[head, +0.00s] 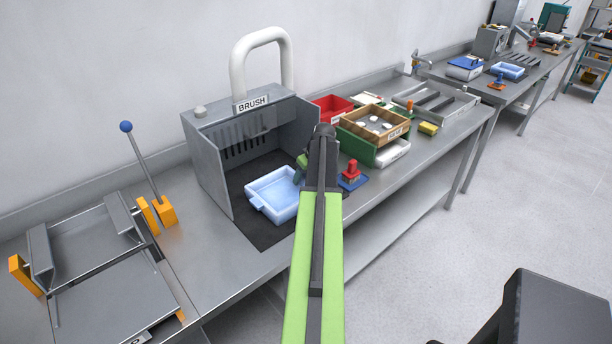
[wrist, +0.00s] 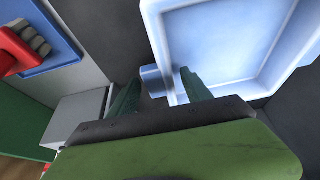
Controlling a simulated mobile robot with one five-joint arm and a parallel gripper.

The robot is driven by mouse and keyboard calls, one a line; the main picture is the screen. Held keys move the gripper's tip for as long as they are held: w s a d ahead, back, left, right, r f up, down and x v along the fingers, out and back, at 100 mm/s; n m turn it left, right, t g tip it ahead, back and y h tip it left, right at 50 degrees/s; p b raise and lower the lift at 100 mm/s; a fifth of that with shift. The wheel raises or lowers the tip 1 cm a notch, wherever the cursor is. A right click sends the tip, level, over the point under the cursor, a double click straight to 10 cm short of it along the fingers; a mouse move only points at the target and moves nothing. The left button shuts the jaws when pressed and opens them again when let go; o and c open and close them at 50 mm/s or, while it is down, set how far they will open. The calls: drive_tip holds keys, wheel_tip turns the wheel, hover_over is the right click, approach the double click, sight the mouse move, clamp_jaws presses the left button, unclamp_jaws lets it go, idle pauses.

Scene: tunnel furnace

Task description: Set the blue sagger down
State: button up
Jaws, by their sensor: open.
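The light blue sagger (head: 272,194), a shallow square tray, rests on the dark mat in the booth marked BRUSH. It looks empty. My gripper (head: 303,170) is at its right side in the head view, partly hidden by my arm. In the wrist view the sagger (wrist: 225,40) fills the upper right. The open fingers of my gripper (wrist: 160,92) are spread either side of a small blue tab (wrist: 152,80) on its side. The right finger overlaps the sagger's wall; I cannot tell whether either finger touches it.
The grey booth (head: 215,165) has walls left, back and right. A red-handled tool on a blue base (head: 351,177) stands close right of my gripper. A wooden tray (head: 375,122) and a red bin (head: 330,107) stand farther right. Dark mat (head: 255,232) is bare before the sagger.

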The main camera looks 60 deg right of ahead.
drive_tip(key=p+v, duration=1.1)
drive_tip(key=v, duration=0.1)
drive_tip(key=shift+r, duration=0.1)
